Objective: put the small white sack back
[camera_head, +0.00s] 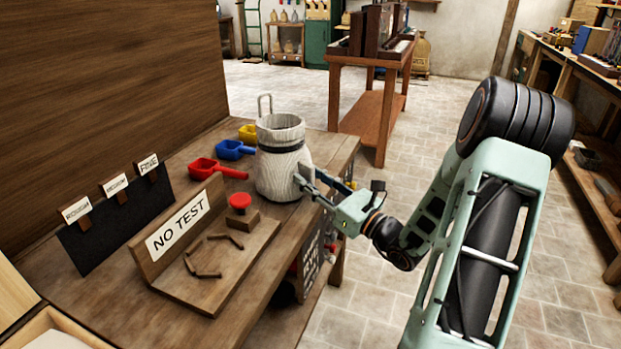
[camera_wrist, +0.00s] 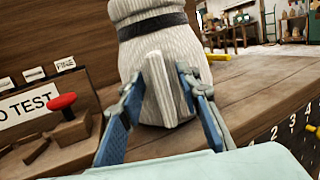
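The small white sack (camera_head: 283,172) stands upright on the wooden bench, with an open top and a dark band around its neck. In the wrist view the sack (camera_wrist: 195,45) fills the upper middle, and a pale upright ridge sticks out of its side towards me. My gripper (camera_head: 306,180) is at the sack's right side, low on its body. In the wrist view the gripper's blue fingers (camera_wrist: 160,85) stand apart, one on each side of the ridge. A gap shows on the left; contact on the right is unclear. The sack's far side is hidden.
A NO TEST board (camera_head: 178,233) with a red knob (camera_head: 240,201) stands in front of the sack. Red (camera_head: 207,168), blue (camera_head: 234,149) and yellow (camera_head: 247,133) scoops lie to its left. A labelled dark rack (camera_head: 118,220) is further left. The bench edge is under my gripper.

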